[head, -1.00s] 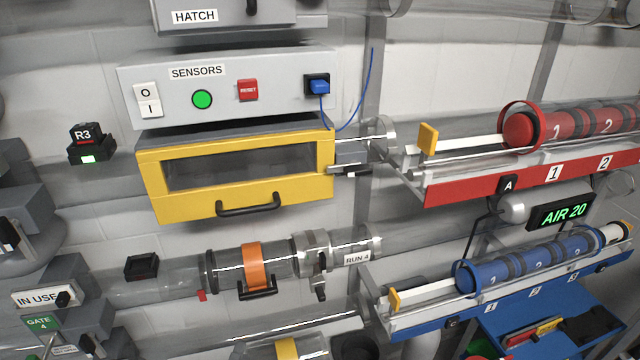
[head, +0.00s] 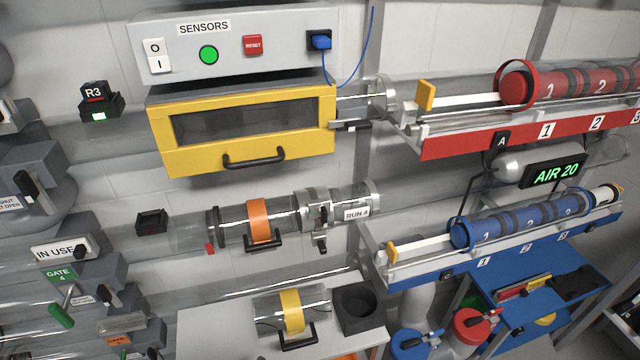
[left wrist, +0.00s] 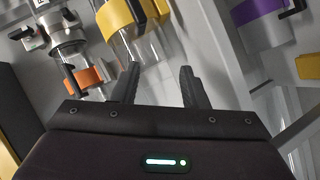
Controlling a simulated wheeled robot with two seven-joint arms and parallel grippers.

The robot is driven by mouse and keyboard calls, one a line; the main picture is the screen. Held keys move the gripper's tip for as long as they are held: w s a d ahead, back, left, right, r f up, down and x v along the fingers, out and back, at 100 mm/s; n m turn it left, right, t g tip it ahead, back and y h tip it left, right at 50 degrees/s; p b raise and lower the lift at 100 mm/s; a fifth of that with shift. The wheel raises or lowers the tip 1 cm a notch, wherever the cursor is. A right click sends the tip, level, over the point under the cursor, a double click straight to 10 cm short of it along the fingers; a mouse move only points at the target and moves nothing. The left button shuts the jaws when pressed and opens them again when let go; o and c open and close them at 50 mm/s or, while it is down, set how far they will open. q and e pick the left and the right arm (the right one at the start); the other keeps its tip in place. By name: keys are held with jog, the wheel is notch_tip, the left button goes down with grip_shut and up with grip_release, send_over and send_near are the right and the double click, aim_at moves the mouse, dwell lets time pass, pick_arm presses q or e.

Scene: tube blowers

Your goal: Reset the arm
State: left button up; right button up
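My left gripper (left wrist: 158,85) shows in the left wrist view. Its two dark fingers stand apart with nothing between them, so it is open and empty. Behind the fingers are clear tubes with an orange band (left wrist: 84,78) and a yellow band (left wrist: 118,20); the fingers look apart from them, though the depth is hard to judge. Neither of my grippers shows in the head view, and my right gripper is in no frame.
The head view shows a sensors box (head: 240,45), a yellow-framed drawer (head: 243,130), a red rack (head: 530,135) and a blue rack (head: 490,245) with canisters. A grey bench (head: 215,335) bears a yellow-banded tube (head: 292,310). A purple-banded tube (left wrist: 262,12) is at right in the left wrist view.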

pick_arm(q)
jog(key=s+a+f+m+g+y, duration=0.1)
jog(key=s+f+m+g, duration=0.25)
jog(key=s+f, duration=0.45)
jog(key=s+a+f+m+g, duration=0.1)
jog(key=s+f+m+g, duration=0.3)
jog(key=f, duration=0.7)
jog(key=s+a+f+m+g, duration=0.2)
jog(key=s+a+f+m, duration=0.1)
jog(key=s, duration=0.6)
jog(key=s+a+f+m+g+y, duration=0.1)
jog(key=s+a+f+m+g, duration=0.1)
jog(key=s+f, duration=0.3)
jog(key=s+m+g, duration=0.1)
jog(key=s, duration=0.3)
jog(key=shift+a+f+y, duration=0.3)
jog(key=shift+a, duration=0.1)
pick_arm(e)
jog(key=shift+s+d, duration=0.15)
